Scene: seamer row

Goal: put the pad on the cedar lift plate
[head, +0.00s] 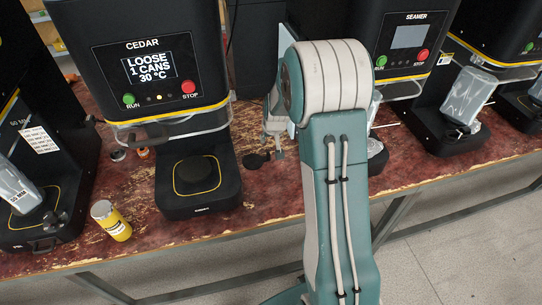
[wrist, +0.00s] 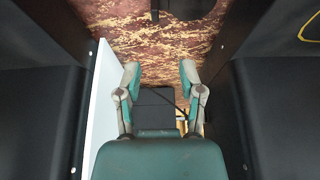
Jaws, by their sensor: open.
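A small dark flat piece (head: 256,161), perhaps the pad, lies on the bench right of this base. My gripper (head: 276,147) is low over the bench just behind that piece, partly hidden by my arm. In the wrist view my gripper (wrist: 159,75) is open, its fingers apart. A dark block (wrist: 154,108) shows between them, and I cannot tell what it is. A dark shape (wrist: 188,8) is cut off at the top edge.
A pale panel (wrist: 103,95) stands close beside my gripper. Dark machine sides flank it in the wrist view. The seamer (head: 405,70) stands to the right. Small items (head: 118,155) lie left of the cedar base.

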